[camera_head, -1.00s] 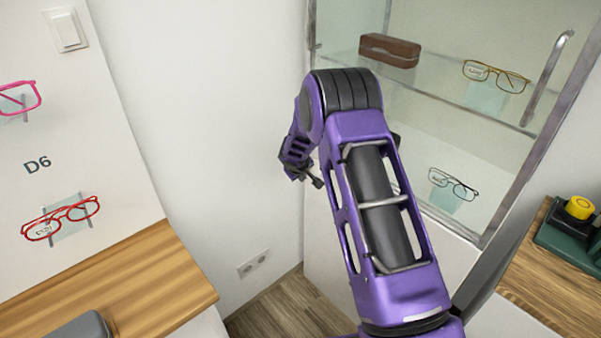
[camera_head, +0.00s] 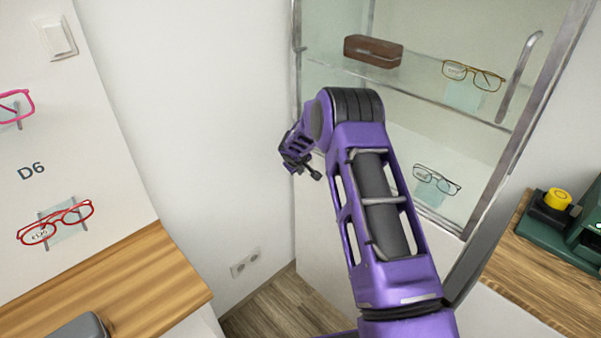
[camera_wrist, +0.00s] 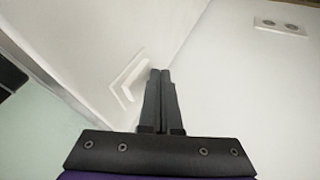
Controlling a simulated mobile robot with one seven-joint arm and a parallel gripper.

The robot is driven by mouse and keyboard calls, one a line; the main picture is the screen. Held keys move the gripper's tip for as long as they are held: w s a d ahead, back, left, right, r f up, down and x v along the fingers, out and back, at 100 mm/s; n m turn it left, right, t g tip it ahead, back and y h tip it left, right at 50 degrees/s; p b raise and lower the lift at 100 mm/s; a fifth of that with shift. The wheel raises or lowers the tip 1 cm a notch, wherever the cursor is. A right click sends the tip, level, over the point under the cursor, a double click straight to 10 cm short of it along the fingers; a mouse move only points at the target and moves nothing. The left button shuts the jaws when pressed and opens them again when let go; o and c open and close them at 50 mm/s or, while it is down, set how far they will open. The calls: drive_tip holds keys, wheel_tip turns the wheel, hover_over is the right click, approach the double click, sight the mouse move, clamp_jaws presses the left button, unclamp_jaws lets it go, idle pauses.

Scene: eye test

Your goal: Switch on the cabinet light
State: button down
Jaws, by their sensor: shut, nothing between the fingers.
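The display cabinet (camera_head: 471,216) stands at the right in the head view, with glass shelves and a metal-edged front. My gripper (camera_head: 316,175) is in front of the cabinet's lower left part, seen small and partly behind my wrist. In the wrist view my gripper (camera_wrist: 160,72) is shut and empty. Just left of its fingertips is a flat white switch-like plate (camera_wrist: 128,78) on a pale panel; I cannot tell whether the fingers touch it. That plate is hidden in the head view. Another white wall switch (camera_head: 58,38) is at the upper left.
A wall socket (camera_head: 245,262) is low on the white wall; it also shows in the wrist view (camera_wrist: 280,26). Wooden counters stand at left (camera_head: 130,285) and right (camera_head: 560,295). A green device with a yellow button (camera_head: 558,199) sits on the right one.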

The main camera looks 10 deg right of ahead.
drive_tip(key=shift+r, duration=0.85)
